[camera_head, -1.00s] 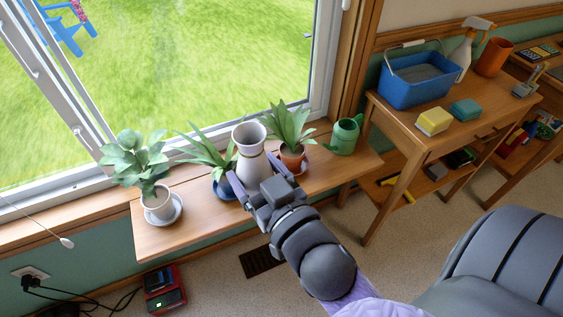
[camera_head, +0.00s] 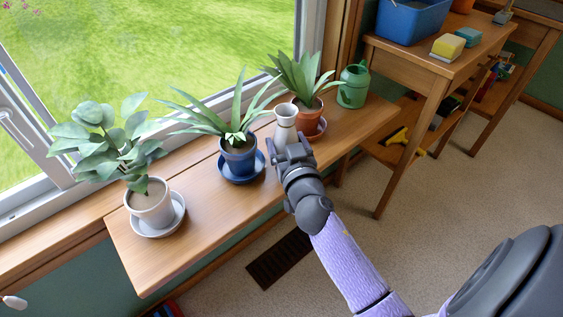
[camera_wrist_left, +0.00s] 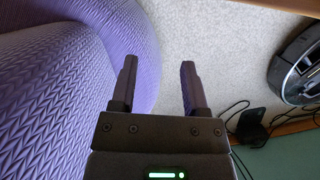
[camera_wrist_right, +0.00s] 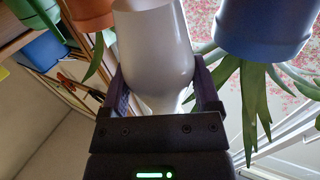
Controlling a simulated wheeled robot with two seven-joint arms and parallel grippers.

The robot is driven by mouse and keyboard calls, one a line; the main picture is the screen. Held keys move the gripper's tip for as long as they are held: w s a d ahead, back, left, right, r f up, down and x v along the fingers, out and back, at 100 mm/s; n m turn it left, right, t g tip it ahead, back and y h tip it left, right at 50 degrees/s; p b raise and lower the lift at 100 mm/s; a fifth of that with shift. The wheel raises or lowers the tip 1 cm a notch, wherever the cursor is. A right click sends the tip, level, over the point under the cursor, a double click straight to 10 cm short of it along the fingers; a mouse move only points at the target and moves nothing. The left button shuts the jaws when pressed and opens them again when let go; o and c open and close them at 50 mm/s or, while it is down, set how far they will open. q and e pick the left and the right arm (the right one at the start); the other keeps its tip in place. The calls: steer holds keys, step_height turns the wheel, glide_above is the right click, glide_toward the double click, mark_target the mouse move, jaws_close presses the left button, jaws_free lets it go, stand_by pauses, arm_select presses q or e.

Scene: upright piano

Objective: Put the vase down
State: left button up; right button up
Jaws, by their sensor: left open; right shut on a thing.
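The pale vase (camera_head: 286,117), with a flared rim, is upright at the shelf between the blue-potted plant (camera_head: 238,155) and the terracotta-potted plant (camera_head: 306,115). My right gripper (camera_head: 290,148) is shut on the vase from the front. In the right wrist view the vase (camera_wrist_right: 155,45) sits between the two fingers of the right gripper (camera_wrist_right: 160,88). The gripper hides the vase's base in the head view, so I cannot tell whether it touches the shelf. My left gripper (camera_wrist_left: 158,75) is open and empty over the floor, seen only in the left wrist view.
The wooden window shelf (camera_head: 190,225) also holds a white-potted plant (camera_head: 150,205) at left and a green watering can (camera_head: 353,87) at right. A wooden table (camera_head: 440,75) with a blue bucket (camera_head: 412,20) stands at right. A dark robot vacuum (camera_wrist_left: 300,65) is near my left gripper.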

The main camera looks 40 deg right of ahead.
step_height(320, 180, down, 4)
steer(key=shift+r+b, duration=0.15)
steer(key=shift+b, duration=0.95)
steer(key=shift+r, duration=0.4)
arm_select(q)
steer(key=shift+x, duration=1.2)
arm_select(e)
steer(key=shift+f, duration=0.1)
steer(key=o, duration=1)
steer(key=shift+f, duration=0.1)
steer(key=shift+o, duration=1.1)
arm_select(q)
steer(key=shift+s+a+r, duration=0.1)
steer(key=shift+s+a, duration=0.05)
steer(key=shift+s, duration=0.2)
